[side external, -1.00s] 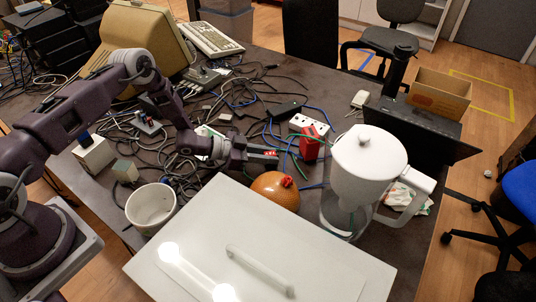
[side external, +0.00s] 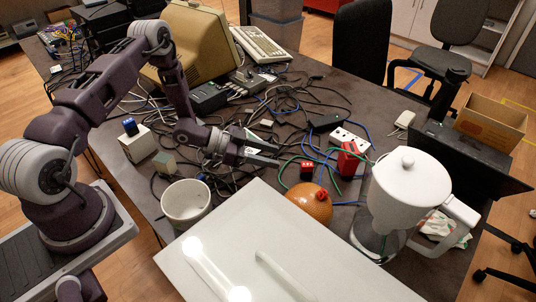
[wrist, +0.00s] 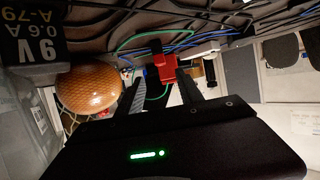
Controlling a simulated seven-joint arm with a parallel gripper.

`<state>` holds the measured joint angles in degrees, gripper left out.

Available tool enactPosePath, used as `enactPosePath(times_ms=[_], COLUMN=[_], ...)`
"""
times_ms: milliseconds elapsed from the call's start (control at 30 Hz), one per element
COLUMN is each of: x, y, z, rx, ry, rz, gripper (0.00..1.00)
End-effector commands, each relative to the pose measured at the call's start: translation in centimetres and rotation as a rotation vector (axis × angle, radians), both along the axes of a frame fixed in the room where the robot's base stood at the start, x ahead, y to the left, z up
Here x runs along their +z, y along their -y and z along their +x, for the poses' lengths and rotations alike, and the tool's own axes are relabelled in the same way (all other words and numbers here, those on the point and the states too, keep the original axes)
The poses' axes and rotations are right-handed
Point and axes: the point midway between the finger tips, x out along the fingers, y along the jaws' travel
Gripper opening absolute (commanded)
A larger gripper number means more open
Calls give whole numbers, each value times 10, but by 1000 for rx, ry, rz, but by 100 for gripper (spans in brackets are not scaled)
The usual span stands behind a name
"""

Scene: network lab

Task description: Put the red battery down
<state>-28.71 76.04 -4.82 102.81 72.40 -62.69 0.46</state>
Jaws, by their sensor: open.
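The small red battery (side external: 307,167), with light marks on its face and a dark lower part, sits behind the orange ball in the side external view. My gripper (side external: 279,156) is open and empty, just left of the battery and apart from it. In the wrist view, red shapes overlap beyond my open fingers (wrist: 162,76); I cannot tell which part is the battery. The cables and the ball partly hide what the battery rests on.
The orange ball (side external: 309,204) is just in front of the battery. A larger red block (side external: 349,160) stands behind right, with a white coffee maker (side external: 405,195) further right. A white panel (side external: 230,245) fills the front. Loose cables cover the table; a white pot (side external: 186,205) stands left.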

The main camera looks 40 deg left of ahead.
Motion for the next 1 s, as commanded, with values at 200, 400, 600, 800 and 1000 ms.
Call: enactPosePath(times_ms=[200, 400, 600, 800, 1000], x=[3, 54, 192, 308, 323], y=[-4, -31, -70, -60, -9], z=[-4, 33, 29, -102, -253], rx=[0, 100, 419, 739, 793], ry=[-1, -25, -127, -321, -556], rz=[1, 233, 535, 526, 339], gripper=[43, 43, 43, 43, 43])
